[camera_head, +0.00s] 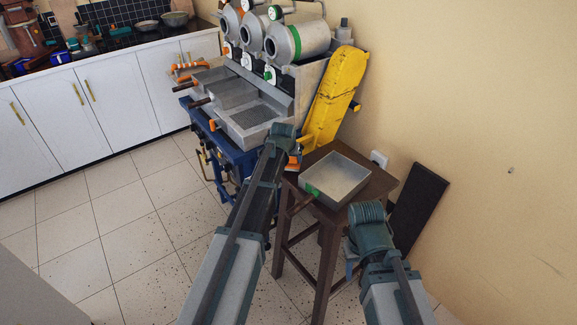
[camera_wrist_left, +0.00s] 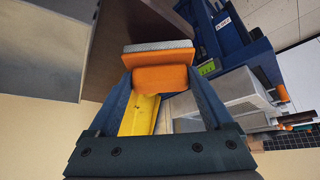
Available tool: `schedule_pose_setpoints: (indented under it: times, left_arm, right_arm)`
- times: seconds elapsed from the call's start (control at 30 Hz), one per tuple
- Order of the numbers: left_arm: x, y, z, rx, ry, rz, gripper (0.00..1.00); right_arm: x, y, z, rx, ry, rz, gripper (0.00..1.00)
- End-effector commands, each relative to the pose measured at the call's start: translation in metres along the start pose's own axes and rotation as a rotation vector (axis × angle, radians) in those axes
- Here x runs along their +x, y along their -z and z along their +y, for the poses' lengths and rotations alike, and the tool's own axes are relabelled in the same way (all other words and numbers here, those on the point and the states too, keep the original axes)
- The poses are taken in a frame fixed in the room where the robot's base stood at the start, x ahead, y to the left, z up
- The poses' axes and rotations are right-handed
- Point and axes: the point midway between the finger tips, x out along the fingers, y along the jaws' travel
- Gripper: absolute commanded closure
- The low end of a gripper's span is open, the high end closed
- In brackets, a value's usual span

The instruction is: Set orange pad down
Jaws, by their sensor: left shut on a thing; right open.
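The orange pad (camera_wrist_left: 160,78) is a small orange block with a pale grey layer along one side. It sits between the fingers of my left gripper (camera_wrist_left: 160,85), which is shut on it. In the head view only a bit of the orange pad (camera_head: 294,161) shows past my left gripper (camera_head: 288,150), close to the left edge of the brown stool (camera_head: 375,182). Whether the pad touches anything is hidden. My right gripper (camera_head: 352,260) is open, low at the right front of the stool, partly hidden by its own wrist.
A yellow chute (camera_head: 335,95) leans by the wall. A dark panel (camera_head: 418,208) stands at right.

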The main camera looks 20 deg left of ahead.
Motion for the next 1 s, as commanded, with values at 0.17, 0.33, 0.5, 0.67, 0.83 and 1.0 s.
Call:
schedule_pose_setpoints:
  times: [0.17,0.33,0.5,0.67,0.83,1.0]
  left_arm:
    - [0.0129,-0.0082,0.0,0.0,0.0,0.0,1.0]
    - [0.0111,-0.0071,0.0,0.0,0.0,0.0,1.0]
    - [0.0151,-0.0097,0.0001,0.0,0.0,0.0,1.0]
    - [0.0137,-0.0088,0.0001,0.0,0.0,0.0,0.0]
    - [0.0136,-0.0087,0.0002,0.0,0.0,0.0,0.0]
    - [0.0099,-0.0063,0.0003,0.0,0.0,0.0,0.0]
  right_arm:
    - [0.0152,0.0009,-0.0015,0.0,0.0,0.0,0.5]
    - [0.0131,0.0008,-0.0013,0.0,0.0,0.0,0.5]
    - [0.0179,0.0011,-0.0017,0.0,0.0,0.0,0.5]
    - [0.0161,0.001,-0.0016,0.0,0.0,0.0,0.5]
    - [0.016,0.0009,-0.0015,0.0,0.0,0.0,0.5]
    - [0.0116,0.0007,-0.0011,0.0,0.0,0.0,0.5]
